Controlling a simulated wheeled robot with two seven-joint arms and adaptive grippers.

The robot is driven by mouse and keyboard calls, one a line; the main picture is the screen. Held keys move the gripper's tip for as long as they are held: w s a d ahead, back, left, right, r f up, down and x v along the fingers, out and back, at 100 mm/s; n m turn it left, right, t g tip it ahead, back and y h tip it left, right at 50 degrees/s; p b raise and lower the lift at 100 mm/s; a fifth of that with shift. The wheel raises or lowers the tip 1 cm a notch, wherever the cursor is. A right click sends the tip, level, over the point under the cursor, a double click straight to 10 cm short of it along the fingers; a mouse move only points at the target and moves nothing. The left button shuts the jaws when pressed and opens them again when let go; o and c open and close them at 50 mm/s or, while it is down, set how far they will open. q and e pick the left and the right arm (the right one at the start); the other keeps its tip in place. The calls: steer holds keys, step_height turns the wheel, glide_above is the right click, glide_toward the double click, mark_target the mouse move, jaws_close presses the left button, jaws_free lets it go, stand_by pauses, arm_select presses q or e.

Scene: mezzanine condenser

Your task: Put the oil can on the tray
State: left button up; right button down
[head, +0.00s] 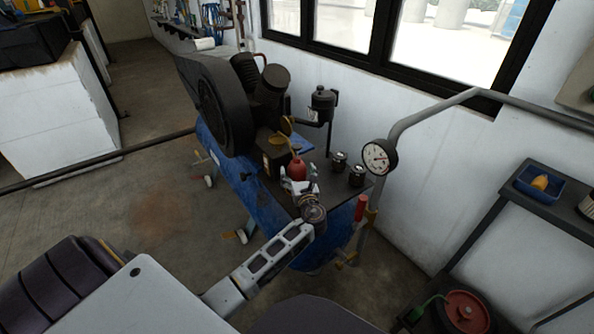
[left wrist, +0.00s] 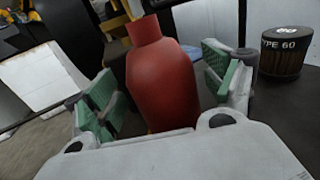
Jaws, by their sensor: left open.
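The oil can (head: 297,169) is a red bottle-shaped can standing on the dark top plate of the blue compressor. In the left wrist view the red can (left wrist: 163,82) stands between the green-padded fingers of my left gripper (head: 299,184). The gripper is open, with a visible gap between the can and the pads on both sides. The blue tray (head: 529,193) lies on the dark shelf at the right, with a small orange-yellow item in it. My right gripper is not in view.
A gauge (head: 379,157) and a grey pipe (head: 425,108) rise between the compressor and the shelf (head: 495,212). The compressor pump (head: 222,105) stands behind.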

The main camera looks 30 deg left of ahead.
arm_select(q)
steer(key=p+v, duration=0.1)
steer(key=v, duration=0.9)
steer(key=shift+s+r+p, duration=0.1)
steer(key=shift+p, duration=0.25)
steer(key=shift+d, duration=0.15)
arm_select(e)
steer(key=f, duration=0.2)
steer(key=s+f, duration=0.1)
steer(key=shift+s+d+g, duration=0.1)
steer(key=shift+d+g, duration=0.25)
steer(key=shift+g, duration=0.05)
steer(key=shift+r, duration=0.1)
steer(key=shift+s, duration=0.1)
